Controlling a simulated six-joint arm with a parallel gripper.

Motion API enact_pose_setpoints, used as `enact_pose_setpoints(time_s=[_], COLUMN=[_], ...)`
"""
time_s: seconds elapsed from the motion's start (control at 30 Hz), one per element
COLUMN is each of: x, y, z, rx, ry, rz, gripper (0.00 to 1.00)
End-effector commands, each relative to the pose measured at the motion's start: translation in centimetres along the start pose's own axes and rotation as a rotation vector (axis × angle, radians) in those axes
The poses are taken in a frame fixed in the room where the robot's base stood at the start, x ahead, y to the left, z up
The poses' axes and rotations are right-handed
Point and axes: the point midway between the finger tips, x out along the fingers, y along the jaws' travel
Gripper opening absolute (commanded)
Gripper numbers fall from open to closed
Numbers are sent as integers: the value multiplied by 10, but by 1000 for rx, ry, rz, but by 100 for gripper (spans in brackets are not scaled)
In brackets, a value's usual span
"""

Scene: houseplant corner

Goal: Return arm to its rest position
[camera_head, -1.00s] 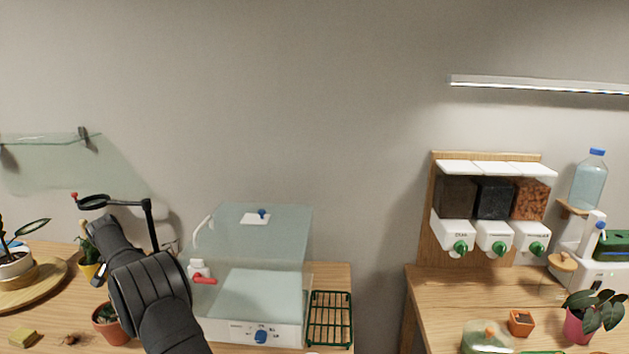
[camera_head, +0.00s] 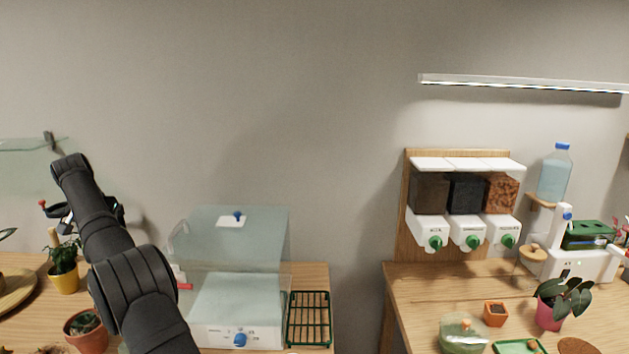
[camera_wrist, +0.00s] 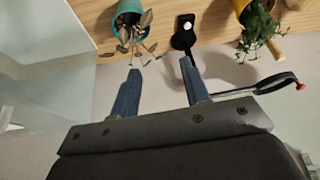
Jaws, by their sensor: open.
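In the wrist view my gripper (camera_wrist: 160,72) is open, its two blue-grey fingers apart with nothing between them. The wrist picture looks upside down, with the wooden table edge along the top. A black-handled thing with a white spot (camera_wrist: 185,35) lies beyond the fingers. In the head view my black arm rises at the lower left, in front of the table, its upper link leaning up and left.
A clear-lidded box (camera_head: 239,268) stands right of my arm, beside a green wire rack (camera_head: 309,318). A yellow pot (camera_head: 66,281) and a terracotta pot (camera_head: 87,332) stand close to the arm's left.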

Motion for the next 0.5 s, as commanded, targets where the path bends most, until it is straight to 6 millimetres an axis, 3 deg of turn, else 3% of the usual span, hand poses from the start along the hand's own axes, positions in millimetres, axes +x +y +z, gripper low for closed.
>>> enact_pose_setpoints(time_s=[0.4,0.5], x=[-33,-35], y=[-2,14], z=[-15,-22], rx=[0,8], ry=[1,1], rz=[-1,6], gripper=[43,43])
